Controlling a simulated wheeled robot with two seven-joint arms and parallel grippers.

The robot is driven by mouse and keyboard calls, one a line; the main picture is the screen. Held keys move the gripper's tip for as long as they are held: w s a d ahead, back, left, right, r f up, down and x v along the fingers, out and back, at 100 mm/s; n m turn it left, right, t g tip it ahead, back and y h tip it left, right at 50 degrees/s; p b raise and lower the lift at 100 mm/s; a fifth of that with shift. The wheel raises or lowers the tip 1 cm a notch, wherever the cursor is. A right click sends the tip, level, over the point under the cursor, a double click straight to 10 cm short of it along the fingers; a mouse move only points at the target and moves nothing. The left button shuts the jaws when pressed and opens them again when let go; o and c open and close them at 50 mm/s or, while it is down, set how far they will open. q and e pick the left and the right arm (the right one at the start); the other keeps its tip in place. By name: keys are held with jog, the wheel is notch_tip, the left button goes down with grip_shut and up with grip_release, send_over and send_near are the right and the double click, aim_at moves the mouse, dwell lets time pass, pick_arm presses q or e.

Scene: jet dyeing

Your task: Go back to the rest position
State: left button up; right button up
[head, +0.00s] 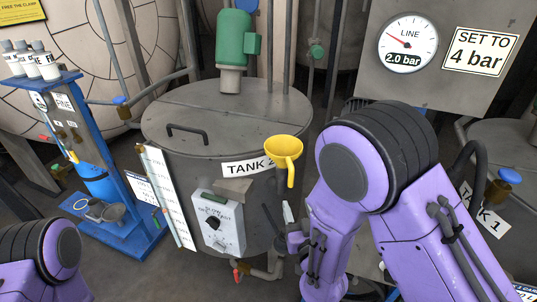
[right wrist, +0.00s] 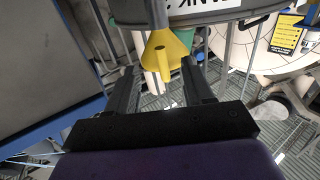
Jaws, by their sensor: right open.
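My right arm (head: 355,170) reaches in from the lower right in the head view, bent at a large purple and black joint. My right gripper (right wrist: 157,76) shows in the right wrist view with its two dark fingers apart and nothing between their pads. In the head view the gripper is partly hidden by its own arm, in front of Tank 2. The yellow funnel (head: 284,153) sits at the front rim of Tank 2, above the gripper. It also shows beyond the fingers in the right wrist view (right wrist: 168,48). Only a joint of my left arm (head: 50,250) shows at lower left.
Tank 2 (head: 200,115) stands in front with a control box (head: 218,228) and a white scale strip (head: 168,198). A blue stand (head: 110,235) with bottles is at left. A pressure gauge (head: 407,44) reading about 2 bar is upper right. Tank 1's lid (head: 505,140) is at right.

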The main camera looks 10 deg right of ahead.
jog(key=s+d+f+m+g+h, duration=0.1)
jog(key=s+d+f+g, duration=0.25)
jog(key=f, duration=0.35)
jog(key=s+d+f+m+g, duration=0.1)
jog(key=s+d+f+g, duration=0.1)
jog(key=s+f, duration=0.35)
jog(key=s+d+f+m+g+h, duration=0.1)
jog(key=s+d+f+g, duration=0.2)
jog(key=f, duration=0.4)
jog(key=s+d+f+m+g, duration=0.1)
jog(key=s+f+g, duration=0.2)
jog(key=s, duration=0.4)
jog(key=s+d+f+m+g, duration=0.2)
jog(key=s+f+g, duration=0.1)
jog(key=s, duration=0.5)
jog(key=shift+s+f, duration=0.3)
jog(key=shift+f, duration=0.45)
jog(key=shift+w, duration=0.1)
